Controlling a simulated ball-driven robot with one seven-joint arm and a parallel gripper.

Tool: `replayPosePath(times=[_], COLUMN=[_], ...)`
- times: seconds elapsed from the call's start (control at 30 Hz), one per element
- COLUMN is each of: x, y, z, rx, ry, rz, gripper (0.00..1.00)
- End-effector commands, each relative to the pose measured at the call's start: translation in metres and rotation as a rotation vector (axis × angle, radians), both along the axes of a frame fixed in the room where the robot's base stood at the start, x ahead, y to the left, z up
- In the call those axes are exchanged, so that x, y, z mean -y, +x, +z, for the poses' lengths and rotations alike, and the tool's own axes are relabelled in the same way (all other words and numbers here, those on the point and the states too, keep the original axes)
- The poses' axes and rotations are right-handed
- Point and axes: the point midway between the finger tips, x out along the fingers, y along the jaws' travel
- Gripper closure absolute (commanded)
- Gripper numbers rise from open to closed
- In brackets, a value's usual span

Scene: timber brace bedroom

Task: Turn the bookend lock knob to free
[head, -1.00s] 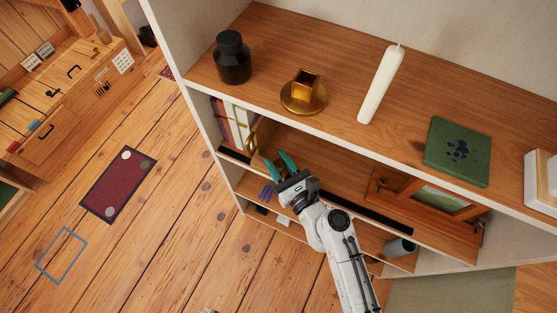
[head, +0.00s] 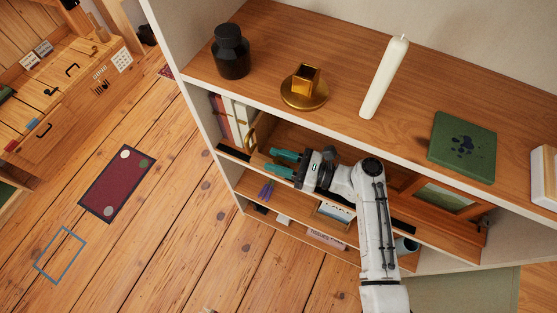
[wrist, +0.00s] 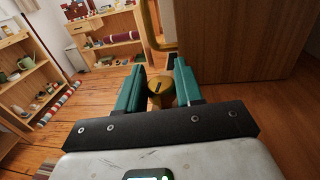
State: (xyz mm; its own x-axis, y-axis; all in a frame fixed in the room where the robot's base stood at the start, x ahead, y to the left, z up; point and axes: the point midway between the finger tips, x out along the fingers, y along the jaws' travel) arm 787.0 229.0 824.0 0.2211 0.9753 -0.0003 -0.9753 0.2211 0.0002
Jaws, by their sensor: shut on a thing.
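The bookend lock knob (wrist: 160,91) shows in the wrist view as a brass-yellow round knob with a dark mark on its face. It sits between the teal fingers of my gripper (wrist: 160,84), which is shut on it. A curved brass handle (wrist: 148,24) rises just behind it, beside a wooden panel (wrist: 230,40). In the head view my gripper (head: 270,161) reaches left into the upper shelf compartment, by the brass handle (head: 251,138) and upright books (head: 225,117). The knob is hard to make out in the head view.
The shelf top (head: 330,95) holds a black jar (head: 231,55), a brass holder (head: 303,88), a white candle (head: 385,78) and a green book (head: 462,147). A picture frame (head: 450,203) lies in the compartment to the right. The floor left of the shelf is mostly open.

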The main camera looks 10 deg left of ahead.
Motion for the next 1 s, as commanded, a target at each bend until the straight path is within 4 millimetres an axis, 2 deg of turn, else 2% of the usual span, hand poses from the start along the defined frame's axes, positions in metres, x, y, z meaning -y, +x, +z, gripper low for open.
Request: replayPosePath(times=[0.63,0.67,0.83,1.0], x=[0.0003,0.0003,0.0002,0.0], y=[0.0003,0.0003,0.0003,0.0001], z=[0.0001,0.0001,0.0001,0.0001], rx=[0.0,0.0,0.0,0.0], ry=[0.0,0.0,0.0,0.0], rz=[0.05,0.05,0.051,0.051], gripper=[0.95,0.62,0.46,0.45])
